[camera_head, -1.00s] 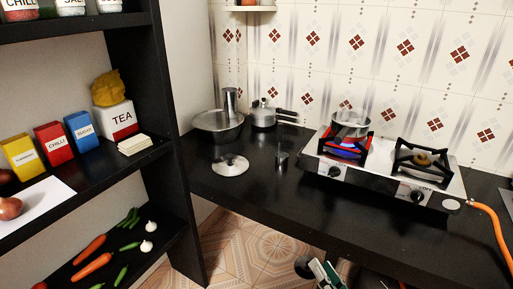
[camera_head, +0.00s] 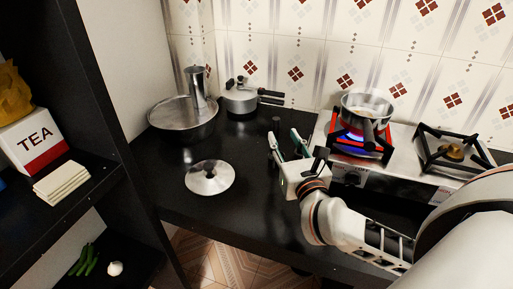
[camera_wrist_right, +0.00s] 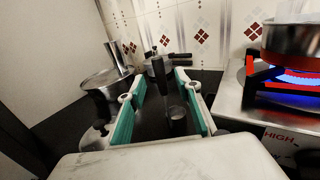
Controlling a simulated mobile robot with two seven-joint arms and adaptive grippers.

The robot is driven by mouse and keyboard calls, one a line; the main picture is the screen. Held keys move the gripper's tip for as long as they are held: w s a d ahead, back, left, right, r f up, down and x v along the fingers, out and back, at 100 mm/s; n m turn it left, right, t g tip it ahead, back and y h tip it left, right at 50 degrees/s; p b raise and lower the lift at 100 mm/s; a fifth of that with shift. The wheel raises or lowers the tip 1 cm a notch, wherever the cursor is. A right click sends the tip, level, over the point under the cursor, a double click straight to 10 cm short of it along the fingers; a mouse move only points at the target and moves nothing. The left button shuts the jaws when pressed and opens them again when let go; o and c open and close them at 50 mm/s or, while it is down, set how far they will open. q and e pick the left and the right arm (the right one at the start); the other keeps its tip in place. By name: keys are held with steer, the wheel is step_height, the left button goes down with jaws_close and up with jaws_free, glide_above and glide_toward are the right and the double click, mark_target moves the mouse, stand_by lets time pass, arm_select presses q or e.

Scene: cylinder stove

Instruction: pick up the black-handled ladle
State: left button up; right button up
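The black-handled ladle stands on the black counter beside the stove. In the right wrist view its upright black handle (camera_wrist_right: 159,72) and small metal bowl (camera_wrist_right: 177,112) show between my green-padded fingers. In the head view only the top of the ladle's handle (camera_head: 276,123) shows clearly, just beyond the fingertips; my gripper hides the rest. My right gripper (camera_head: 283,138) is open, with its fingers pointing toward the ladle; it also shows in the wrist view (camera_wrist_right: 160,95). No contact with the ladle is visible. My left gripper is out of view.
A lit gas stove (camera_head: 400,172) with a steel pan (camera_head: 366,107) stands to the right. A metal lid (camera_head: 210,178) lies on the counter (camera_head: 225,212). A wide pan (camera_head: 183,119) and a pressure cooker (camera_head: 240,97) stand behind. A dark shelf (camera_head: 100,75) is at left.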

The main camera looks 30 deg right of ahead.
mark_target(277, 127)
steer(key=shift+x, duration=3.8)
steer(key=shift+a+f, duration=0.1)
jaws_close()
